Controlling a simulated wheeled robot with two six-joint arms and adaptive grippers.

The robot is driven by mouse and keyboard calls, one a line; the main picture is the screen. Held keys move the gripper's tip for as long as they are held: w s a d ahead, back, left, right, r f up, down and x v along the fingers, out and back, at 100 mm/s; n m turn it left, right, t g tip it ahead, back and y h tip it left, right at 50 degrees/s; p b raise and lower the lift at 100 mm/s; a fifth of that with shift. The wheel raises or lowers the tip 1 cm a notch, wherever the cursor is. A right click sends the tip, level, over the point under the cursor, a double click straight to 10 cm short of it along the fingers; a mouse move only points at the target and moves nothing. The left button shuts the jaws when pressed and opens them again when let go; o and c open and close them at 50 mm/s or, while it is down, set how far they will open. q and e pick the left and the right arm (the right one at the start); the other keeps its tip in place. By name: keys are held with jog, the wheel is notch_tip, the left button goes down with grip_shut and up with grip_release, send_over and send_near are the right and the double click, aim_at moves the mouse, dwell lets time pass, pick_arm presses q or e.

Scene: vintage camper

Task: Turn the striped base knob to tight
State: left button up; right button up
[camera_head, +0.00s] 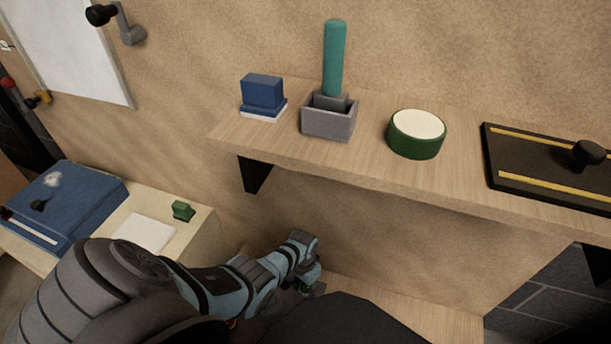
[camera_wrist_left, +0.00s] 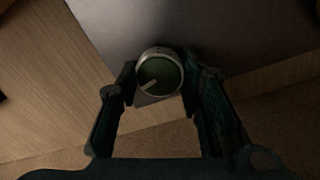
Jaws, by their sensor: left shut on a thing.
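The striped base knob (camera_wrist_left: 158,77) shows in the left wrist view as a round dark green face with a pale rim. A single pale stripe on it points toward the lower left of that picture. My left gripper (camera_wrist_left: 162,88) has its two fingers on either side of the knob and is shut on it. In the head view my left gripper (camera_head: 308,278) reaches down below the wooden shelf, and the knob there is mostly hidden by it. No tight mark can be made out. My right gripper is not in view.
The wooden shelf (camera_head: 290,150) juts out above my left gripper. It carries a blue block (camera_head: 262,90), a grey holder (camera_head: 329,121) with a teal handle, a green round tin (camera_head: 416,146) and a black board (camera_head: 515,172). A blue case (camera_head: 75,205) lies at left.

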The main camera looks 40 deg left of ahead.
pick_arm(q)
jog(key=m, duration=0.4)
jog(key=shift+m, duration=0.3)
jog(key=m, duration=0.4)
jog(key=shift+w+m, duration=0.1)
jog(key=shift+m, duration=0.2)
jog(key=m, duration=0.4)
jog(key=shift+d+g, duration=0.1)
jog(key=shift+g, duration=0.2)
jog(key=shift+m+y, duration=0.3)
jog(key=shift+m, duration=2.1)
jog(key=o, duration=1.2)
jog(key=shift+c, duration=0.2)
